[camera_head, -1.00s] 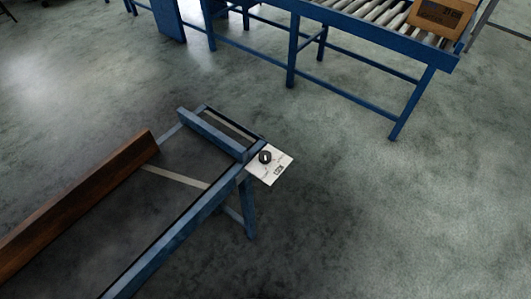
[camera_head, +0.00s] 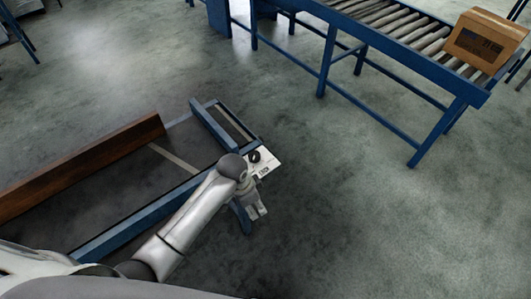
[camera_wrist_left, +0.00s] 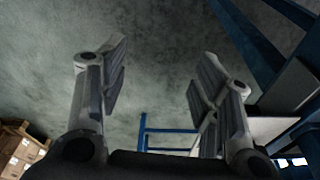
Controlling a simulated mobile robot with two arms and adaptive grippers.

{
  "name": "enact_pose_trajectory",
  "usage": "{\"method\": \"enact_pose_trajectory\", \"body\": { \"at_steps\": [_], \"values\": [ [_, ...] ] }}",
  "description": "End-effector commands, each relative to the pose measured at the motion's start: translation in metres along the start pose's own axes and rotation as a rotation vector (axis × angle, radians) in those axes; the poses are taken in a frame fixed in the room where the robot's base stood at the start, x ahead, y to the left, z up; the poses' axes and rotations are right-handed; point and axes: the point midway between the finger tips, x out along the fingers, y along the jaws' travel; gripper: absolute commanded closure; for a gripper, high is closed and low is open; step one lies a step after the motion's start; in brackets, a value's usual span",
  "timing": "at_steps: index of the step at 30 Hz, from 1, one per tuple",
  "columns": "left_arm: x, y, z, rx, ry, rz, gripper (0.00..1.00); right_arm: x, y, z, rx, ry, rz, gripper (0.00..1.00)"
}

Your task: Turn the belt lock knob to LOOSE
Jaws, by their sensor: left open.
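The belt lock knob (camera_head: 254,156) is a small dark round knob on a white plate (camera_head: 268,161) at the end corner of the blue belt frame. My left arm reaches in from the lower left across the frame. My left gripper (camera_head: 259,213) hangs just below the plate, apart from the knob, and partly covers the plate's lower edge. In the left wrist view my left gripper (camera_wrist_left: 158,85) shows its two fingers wide apart with nothing between them. The knob is not clearly visible there, and its pointer direction is too small to read. My right gripper is not in view.
The blue belt frame (camera_head: 150,213) carries a brown wooden board (camera_head: 85,168) along it. A blue roller conveyor (camera_head: 390,62) with a cardboard box (camera_head: 482,42) stands at the upper right. The grey floor (camera_head: 380,230) to the right is clear.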

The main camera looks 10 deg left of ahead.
Motion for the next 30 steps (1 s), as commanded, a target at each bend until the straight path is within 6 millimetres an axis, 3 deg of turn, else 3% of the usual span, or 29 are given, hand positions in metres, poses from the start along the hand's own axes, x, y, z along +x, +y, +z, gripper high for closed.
{"method": "enact_pose_trajectory", "body": {
  "at_steps": [1,6,11,17,24,30],
  "values": [
    [-0.015,-0.001,-0.007,0.026,0.005,-0.002,0.42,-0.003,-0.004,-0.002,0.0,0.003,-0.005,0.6],
    [-0.04,-0.011,-0.025,0.129,-0.012,0.007,0.42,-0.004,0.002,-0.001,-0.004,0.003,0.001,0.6],
    [-0.046,-0.028,-0.038,0.206,-0.036,0.016,0.42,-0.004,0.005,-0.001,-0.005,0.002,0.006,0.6],
    [-0.07,-0.064,-0.064,0.348,-0.08,0.026,0.42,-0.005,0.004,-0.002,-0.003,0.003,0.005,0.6],
    [-0.123,-0.119,-0.09,0.534,-0.158,0.049,0.42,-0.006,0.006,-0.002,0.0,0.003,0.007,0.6],
    [-0.142,-0.135,-0.096,0.588,-0.181,0.062,0.42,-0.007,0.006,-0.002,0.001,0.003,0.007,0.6]
  ]
}}
